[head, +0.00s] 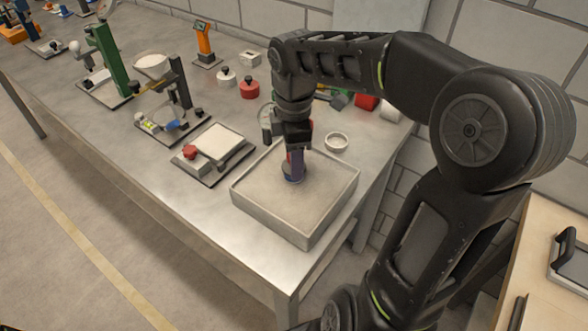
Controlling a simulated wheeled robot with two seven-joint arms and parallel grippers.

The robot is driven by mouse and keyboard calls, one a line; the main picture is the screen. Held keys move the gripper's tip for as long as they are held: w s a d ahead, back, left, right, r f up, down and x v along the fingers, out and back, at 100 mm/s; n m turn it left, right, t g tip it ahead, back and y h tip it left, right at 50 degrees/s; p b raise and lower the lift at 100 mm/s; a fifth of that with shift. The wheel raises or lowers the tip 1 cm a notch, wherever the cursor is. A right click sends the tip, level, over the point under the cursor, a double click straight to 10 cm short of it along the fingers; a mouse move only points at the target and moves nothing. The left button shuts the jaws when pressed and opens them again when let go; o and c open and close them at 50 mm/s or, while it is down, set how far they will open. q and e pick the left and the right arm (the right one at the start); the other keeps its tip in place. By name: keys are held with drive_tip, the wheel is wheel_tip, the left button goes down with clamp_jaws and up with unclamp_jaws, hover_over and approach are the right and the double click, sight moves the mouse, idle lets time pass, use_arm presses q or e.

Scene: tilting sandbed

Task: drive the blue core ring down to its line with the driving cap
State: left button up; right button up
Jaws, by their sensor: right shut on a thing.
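The blue core ring (292,176) stands in the sand of the square sandbed (310,228), near its back left part. My right gripper (296,143) comes down from above and is shut on this piece. The gripper and wrist hide much of the cap's top. How deep the ring sits against its line is too small to tell. My left gripper is not in view.
A small round dish (336,142) stands behind the sandbed. A tilting tray with a red knob (189,152) stands to its left. A red lidded pot (249,88) and a white one (226,77) stand farther back. The table's front left strip is clear.

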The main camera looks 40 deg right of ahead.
wheel_tip(320, 180, up, 7)
drive_tip(key=p, duration=0.6)
drive_tip(key=shift+r, duration=0.1)
idle(0.4)
